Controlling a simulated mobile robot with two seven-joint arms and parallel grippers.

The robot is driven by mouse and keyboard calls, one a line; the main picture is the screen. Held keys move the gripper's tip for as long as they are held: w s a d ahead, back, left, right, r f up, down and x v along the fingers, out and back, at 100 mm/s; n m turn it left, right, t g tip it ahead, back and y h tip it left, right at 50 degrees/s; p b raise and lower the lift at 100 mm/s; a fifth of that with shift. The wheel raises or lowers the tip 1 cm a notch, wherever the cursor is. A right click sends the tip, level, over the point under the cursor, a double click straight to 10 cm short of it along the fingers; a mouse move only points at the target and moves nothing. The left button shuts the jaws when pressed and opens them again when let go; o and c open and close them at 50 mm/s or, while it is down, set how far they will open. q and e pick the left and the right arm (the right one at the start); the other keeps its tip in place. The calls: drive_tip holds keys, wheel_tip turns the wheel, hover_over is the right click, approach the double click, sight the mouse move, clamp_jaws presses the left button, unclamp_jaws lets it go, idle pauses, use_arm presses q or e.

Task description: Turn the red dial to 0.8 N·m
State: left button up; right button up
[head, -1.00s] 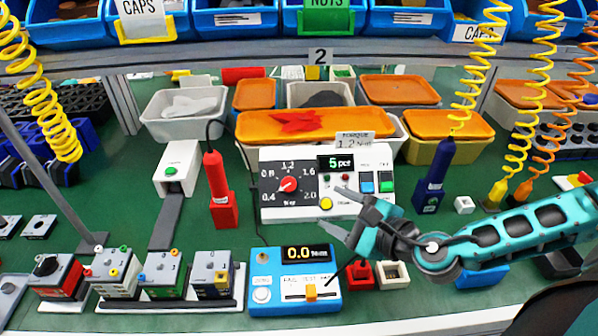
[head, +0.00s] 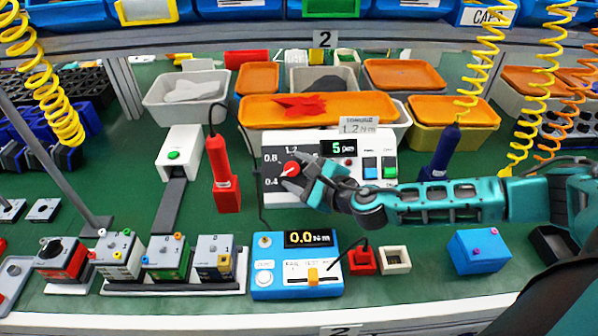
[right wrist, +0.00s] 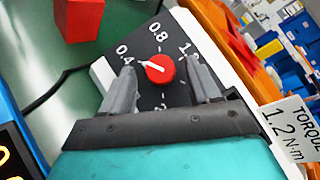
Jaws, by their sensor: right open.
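The red dial (head: 291,169) is on the dark face of the white control box, with marks including 0.4, 0.8 and 1.2 around it. In the right wrist view the dial (right wrist: 160,69) lies between the two fingers of my right gripper (right wrist: 160,61), which is open. Its white pointer points left, close to the 0.4 mark. A gap shows between each finger and the dial. In the head view my right gripper (head: 302,174) is at the dial from the right and covers part of the scale. My left gripper is not in view.
A torque card (head: 369,126) reading 1.2 N·m stands on the box. A blue tester (head: 296,265) reading 0.0 N·m sits in front. Orange-lidded bins (head: 317,110) stand behind.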

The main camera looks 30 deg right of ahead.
drive_tip(key=c, duration=1)
drive_tip(key=shift+c, duration=0.2)
drive_tip(key=shift+f+m+t, duration=0.1)
drive_tip(key=shift+m+t, duration=0.2)
drive_tip(key=shift+m, duration=0.1)
drive_tip(key=m+h, duration=0.1)
drive_tip(key=m+t+h, duration=0.1)
drive_tip(key=m, duration=0.1)
drive_tip(key=shift+a+f+b, duration=0.1)
drive_tip(key=shift+a+b, duration=0.1)
drive_tip(key=shift+b, duration=0.2)
drive_tip(key=shift+a+m+t+h, duration=0.1)
drive_tip(key=shift+m+t+h, duration=0.15)
drive_tip(key=shift+m+h, duration=0.95)
drive_tip(key=shift+a+m+t+h, duration=0.1)
drive_tip(key=shift+m+t+h, duration=0.15)
drive_tip(key=shift+m+h, duration=0.9)
drive_tip(key=shift+m+y, duration=0.25)
drive_tip(key=shift+m, duration=0.2)
